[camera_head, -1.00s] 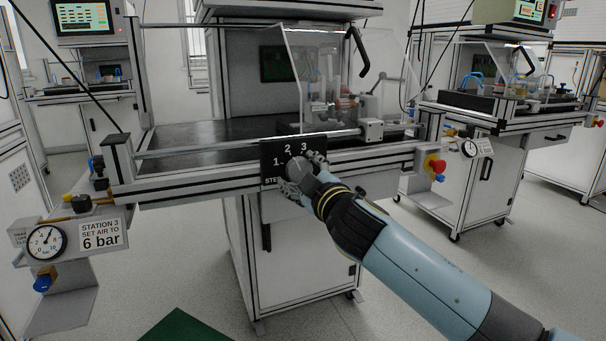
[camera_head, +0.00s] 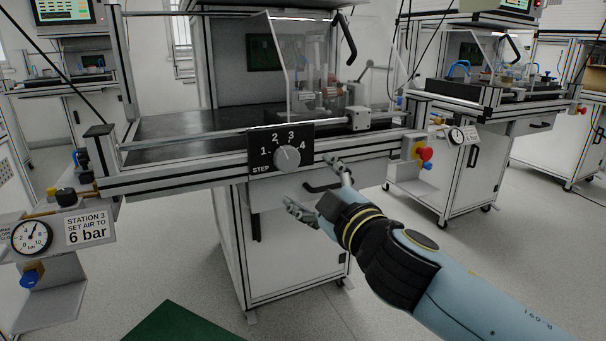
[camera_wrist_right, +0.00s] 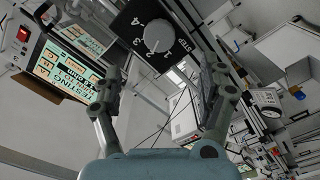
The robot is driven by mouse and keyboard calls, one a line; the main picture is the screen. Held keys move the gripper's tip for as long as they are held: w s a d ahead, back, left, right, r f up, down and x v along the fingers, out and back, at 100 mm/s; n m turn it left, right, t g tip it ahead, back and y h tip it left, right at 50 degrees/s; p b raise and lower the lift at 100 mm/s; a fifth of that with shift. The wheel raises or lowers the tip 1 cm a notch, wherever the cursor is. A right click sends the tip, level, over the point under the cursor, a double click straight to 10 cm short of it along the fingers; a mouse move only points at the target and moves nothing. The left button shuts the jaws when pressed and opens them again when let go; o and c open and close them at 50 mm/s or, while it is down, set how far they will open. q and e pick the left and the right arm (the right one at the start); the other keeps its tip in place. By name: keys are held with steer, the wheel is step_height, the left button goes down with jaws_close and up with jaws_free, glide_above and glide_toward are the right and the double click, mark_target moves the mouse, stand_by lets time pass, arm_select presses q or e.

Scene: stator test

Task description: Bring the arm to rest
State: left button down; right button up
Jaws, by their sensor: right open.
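My right gripper (camera_head: 318,188) is open and empty in the head view. It stands just right of and below the step dial (camera_head: 287,158), apart from it. The dial is a round grey knob on a black plate (camera_head: 262,141) marked STEP with the numbers 1 to 4. In the right wrist view my right gripper (camera_wrist_right: 160,95) shows its two fingers spread wide. The knob (camera_wrist_right: 158,36) lies beyond the fingers there, with nothing between the fingertips. My left gripper is not in view.
The plate is on the front rail of a workbench (camera_head: 180,176) with a clear guard (camera_head: 330,75). A red knob (camera_head: 425,153) is at its right end. A gauge (camera_head: 32,236) and a 6 bar sign (camera_head: 87,226) are at left. Free floor (camera_head: 400,235) lies right of the bench.

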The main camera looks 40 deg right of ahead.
steer(key=shift+s+a, duration=0.15)
steer(key=shift+s, duration=0.35)
steer(key=s+f+m+g+p, duration=0.1)
steer(key=s+f+g, duration=0.25)
steer(key=f, duration=0.75)
steer(key=s+d+f+m+g+y+p, duration=0.15)
steer(key=s+f, duration=0.25)
steer(key=f, duration=0.7)
steer(key=s+f+g+h, duration=0.1)
steer(key=s+f+g, duration=0.3)
steer(key=f, duration=0.7)
steer(key=s+a+f+m+g, duration=0.1)
steer(key=s+f+g, duration=0.1)
steer(key=s+f, duration=0.4)
steer(key=s+a+f+m+g+y, duration=0.1)
steer(key=s+f, duration=0.5)
steer(key=s, duration=1.1)
steer(key=s+a+f+m+g+y, duration=0.1)
steer(key=s+f+g, duration=0.4)
steer(key=s, duration=0.6)
steer(key=shift+s+a+f+m+p, duration=0.35)
steer(key=shift+f+m+p, duration=0.1)
steer(key=shift+f+m, duration=0.25)
